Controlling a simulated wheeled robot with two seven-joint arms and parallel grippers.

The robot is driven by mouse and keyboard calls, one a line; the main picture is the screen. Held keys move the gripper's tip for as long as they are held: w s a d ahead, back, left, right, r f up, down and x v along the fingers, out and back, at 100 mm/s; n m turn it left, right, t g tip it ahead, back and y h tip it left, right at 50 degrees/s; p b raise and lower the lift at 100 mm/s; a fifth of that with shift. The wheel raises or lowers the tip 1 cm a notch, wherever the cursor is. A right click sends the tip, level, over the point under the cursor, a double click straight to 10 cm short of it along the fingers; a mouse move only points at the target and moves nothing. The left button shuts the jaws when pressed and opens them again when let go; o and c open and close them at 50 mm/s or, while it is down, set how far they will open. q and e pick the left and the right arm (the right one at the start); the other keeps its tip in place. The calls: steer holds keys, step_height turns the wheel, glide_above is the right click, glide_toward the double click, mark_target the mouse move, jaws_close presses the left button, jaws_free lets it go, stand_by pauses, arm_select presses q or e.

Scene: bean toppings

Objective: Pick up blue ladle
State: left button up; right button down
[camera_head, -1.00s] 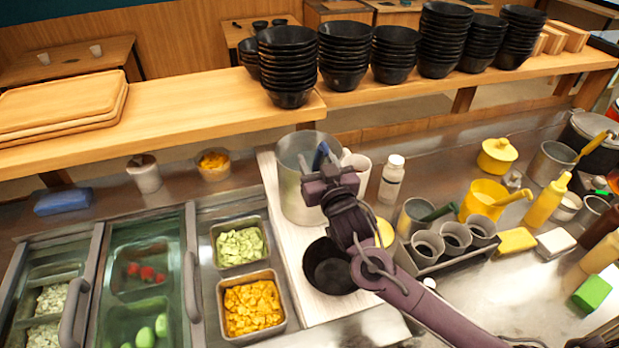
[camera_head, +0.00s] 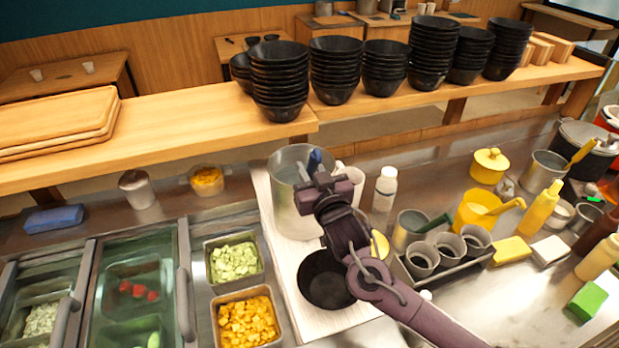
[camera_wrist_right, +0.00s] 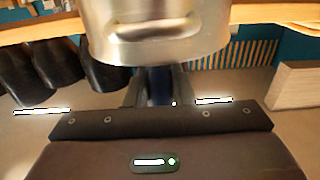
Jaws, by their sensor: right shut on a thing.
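The blue ladle (camera_head: 314,160) shows as a short stretch of blue handle at the top of the large metal pot (camera_head: 284,190). The rest of the ladle is hidden by the pot and my arm. My right gripper (camera_head: 318,176) is at the pot's right rim, shut on the ladle's handle. In the right wrist view the dark blue handle (camera_wrist_right: 158,88) stands between the fingers, close to the metal pot (camera_wrist_right: 155,38). My left gripper is not in view.
A black bowl (camera_head: 326,280) sits in front of the pot on a white board (camera_head: 292,302). A white bottle (camera_head: 385,190) and a rack of metal cups (camera_head: 445,262) stand to the right. Food trays (camera_head: 233,262) lie to the left. Stacked black bowls (camera_head: 280,80) line the shelf behind.

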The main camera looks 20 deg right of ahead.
step_height(320, 180, up, 19)
steer(key=b, duration=0.3)
steer(key=shift+f, duration=0.2)
stand_by(0.4)
steer(key=s+f+t+b, duration=0.1)
steer(key=s+f+b, duration=0.1)
steer(key=b, duration=0.4)
steer(key=shift+s+t, duration=0.1)
steer(key=shift+t, duration=0.2)
steer(key=shift+d+r, duration=0.1)
steer(key=shift+r, duration=0.05)
